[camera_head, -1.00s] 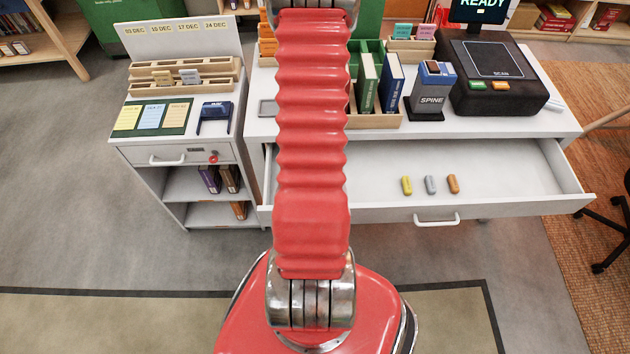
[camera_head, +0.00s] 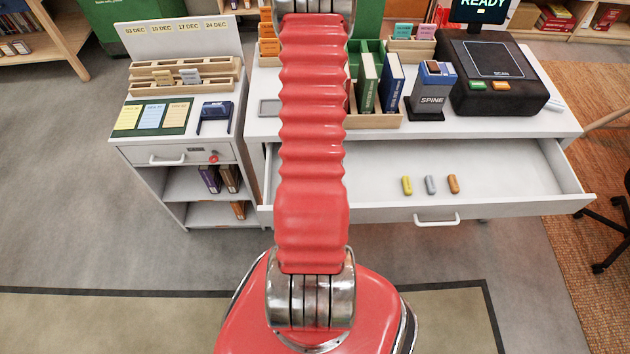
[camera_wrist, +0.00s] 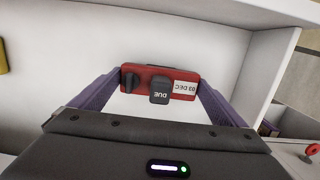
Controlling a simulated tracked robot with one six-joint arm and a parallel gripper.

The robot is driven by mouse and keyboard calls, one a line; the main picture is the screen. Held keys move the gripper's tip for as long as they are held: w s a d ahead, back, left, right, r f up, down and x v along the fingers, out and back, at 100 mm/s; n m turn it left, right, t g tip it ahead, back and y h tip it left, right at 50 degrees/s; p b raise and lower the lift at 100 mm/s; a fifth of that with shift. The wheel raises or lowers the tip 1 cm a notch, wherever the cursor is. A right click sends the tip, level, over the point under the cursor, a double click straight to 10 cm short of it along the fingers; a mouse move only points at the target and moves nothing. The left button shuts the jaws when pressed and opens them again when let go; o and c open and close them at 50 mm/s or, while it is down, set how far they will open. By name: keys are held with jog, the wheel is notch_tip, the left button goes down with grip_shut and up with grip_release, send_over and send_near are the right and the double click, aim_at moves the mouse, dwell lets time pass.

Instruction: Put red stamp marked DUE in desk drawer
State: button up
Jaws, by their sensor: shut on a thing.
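The red stamp (camera_wrist: 160,82) shows in the wrist view, with a dark block reading DUE and a white label reading 03 DEC. My gripper (camera_wrist: 160,86) is shut on it, one purple finger at each end. The stamp is over the white floor of the open desk drawer (camera_wrist: 245,50), close to a side wall. I cannot tell whether it touches the floor. In the head view the drawer (camera_head: 515,170) is pulled out, and my red arm hides its left part, my gripper and the stamp.
Yellow, grey and orange small pieces (camera_head: 430,185) lie mid-drawer, with bare floor around them. A scanner (camera_head: 497,75), a SPINE stamp (camera_head: 431,92) and upright books stand on the desk. A small cabinet (camera_head: 170,130) with a red-knobbed drawer stands left of the desk.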

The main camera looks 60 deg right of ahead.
jog(key=o, duration=0.9)
jog(key=shift+r, duration=0.1)
jog(key=shift+w+d+r, duration=0.1)
jog(key=shift+d+r, duration=0.1)
jog(key=shift+r, duration=1.8)
jog(key=shift+w+d+r, duration=0.15)
jog(key=shift+d+r, duration=0.1)
jog(key=shift+r, duration=1.7)
jog(key=shift+w+d+r, duration=0.1)
jog(key=shift+d+r, duration=0.1)
jog(key=shift+r, duration=1.8)
jog(key=shift+w, duration=0.1)
